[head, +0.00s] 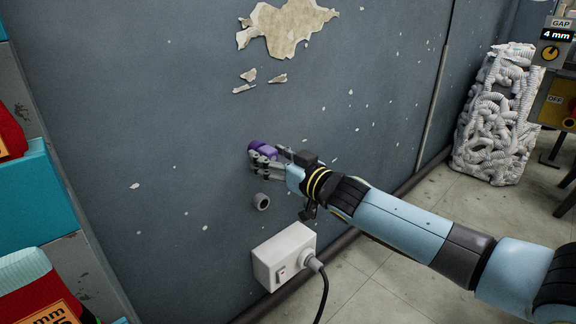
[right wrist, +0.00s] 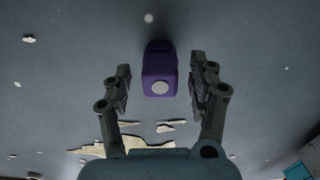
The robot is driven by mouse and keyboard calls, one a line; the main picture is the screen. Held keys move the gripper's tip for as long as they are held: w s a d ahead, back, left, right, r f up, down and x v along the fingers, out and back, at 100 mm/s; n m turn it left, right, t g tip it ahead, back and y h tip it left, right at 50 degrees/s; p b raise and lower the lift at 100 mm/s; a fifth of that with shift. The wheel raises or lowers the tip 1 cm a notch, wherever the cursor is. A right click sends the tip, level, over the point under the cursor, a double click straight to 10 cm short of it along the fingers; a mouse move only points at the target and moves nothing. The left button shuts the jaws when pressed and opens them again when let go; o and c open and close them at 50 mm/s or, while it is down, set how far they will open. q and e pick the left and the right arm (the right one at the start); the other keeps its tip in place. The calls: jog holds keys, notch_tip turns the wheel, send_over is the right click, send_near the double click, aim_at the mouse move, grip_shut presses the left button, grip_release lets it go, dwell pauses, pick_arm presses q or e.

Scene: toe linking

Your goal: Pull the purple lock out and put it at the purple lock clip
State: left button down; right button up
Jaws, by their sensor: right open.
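The purple lock (head: 258,145) is at the dark grey wall, partly hidden by my right gripper in the head view. In the right wrist view the purple lock (right wrist: 158,70) shows a pale round spot on its near end. My right gripper (head: 264,158) is at the lock. In the right wrist view its open fingers (right wrist: 159,86) stand on either side of the lock, with a visible gap on each side. I cannot make out a purple lock clip. My left gripper is not in view.
A short grey round fitting (head: 262,202) sticks out of the wall below the lock. Lower down is a white socket box (head: 284,256) with a plugged black cable. Teal shelving (head: 28,195) is at left. A bundle of white ribbed pieces (head: 497,115) stands at right.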

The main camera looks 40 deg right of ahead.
jog(key=s, duration=1.1)
jog(key=shift+d, duration=0.4)
